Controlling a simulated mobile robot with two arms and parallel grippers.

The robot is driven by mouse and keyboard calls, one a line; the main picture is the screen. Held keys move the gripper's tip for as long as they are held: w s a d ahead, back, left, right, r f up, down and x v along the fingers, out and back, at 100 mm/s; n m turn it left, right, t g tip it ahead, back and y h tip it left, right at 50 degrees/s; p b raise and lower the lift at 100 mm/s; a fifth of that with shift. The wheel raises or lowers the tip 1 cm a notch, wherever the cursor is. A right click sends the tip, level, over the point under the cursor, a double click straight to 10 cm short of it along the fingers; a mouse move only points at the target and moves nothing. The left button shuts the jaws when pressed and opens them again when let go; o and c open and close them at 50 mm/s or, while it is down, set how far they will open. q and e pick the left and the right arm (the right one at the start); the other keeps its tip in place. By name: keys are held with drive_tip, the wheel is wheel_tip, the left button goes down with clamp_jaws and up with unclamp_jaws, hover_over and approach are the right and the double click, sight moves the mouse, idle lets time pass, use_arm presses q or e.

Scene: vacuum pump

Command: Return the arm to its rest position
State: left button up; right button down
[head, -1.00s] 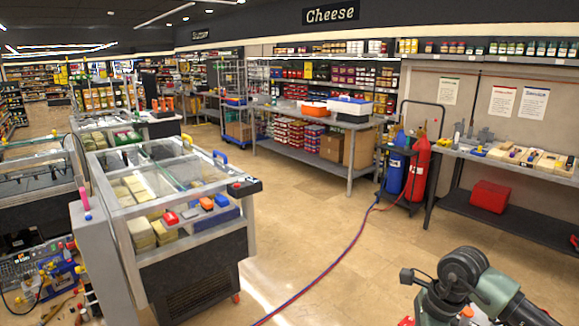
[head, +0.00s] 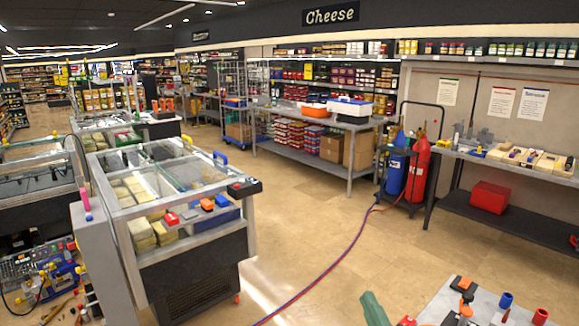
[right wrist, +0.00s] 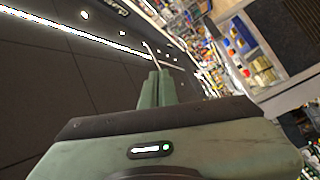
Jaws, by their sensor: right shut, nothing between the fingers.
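My right gripper (right wrist: 160,85) shows in the right wrist view with its two green fingers together and nothing between them. The picture behind it is tilted, with dark ceiling, a light strip and store shelves, and no object is near the fingertips. In the head view only a small green part of my right arm shows at the bottom edge, left of a grey work surface (head: 440,300). My left gripper is not in view.
On the grey surface stand a blue cup (head: 506,299) and a red cup (head: 541,316). A glass-topped freezer (head: 190,250) stands at left. A hose (head: 330,260) runs along the floor to a cart with blue and red cylinders (head: 418,172). Open floor lies between.

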drive_tip(key=s+d+f+m+g+h, duration=0.25)
drive_tip(key=s+f+m+g, duration=0.2)
drive_tip(key=f, duration=0.35)
drive_tip(key=s+d+f+m+g+h, duration=0.25)
drive_tip(key=s+d+f+m, duration=0.2)
drive_tip(key=f, duration=0.25)
drive_tip(key=s+a+f+m+g+y, duration=0.15)
drive_tip(key=s+f+g, duration=0.25)
drive_tip(key=s, duration=0.5)
drive_tip(key=s+a+f+m+g+y, duration=0.15)
drive_tip(key=s+f+g, duration=0.3)
drive_tip(key=s, duration=0.45)
wheel_tip(320, 180, down, 34)
drive_tip(key=s+g+b, duration=0.2)
drive_tip(key=s+b, duration=0.1)
drive_tip(key=b, duration=0.2)
drive_tip(key=s+d+f+h+b, duration=0.1)
drive_tip(key=s+d+f+b, duration=0.2)
drive_tip(key=s+f, duration=1.2)
drive_tip(key=shift+s+d+f, duration=0.25)
drive_tip(key=shift+d+f, duration=0.15)
drive_tip(key=shift+f, duration=0.45)
drive_tip(key=shift+g, duration=0.25)
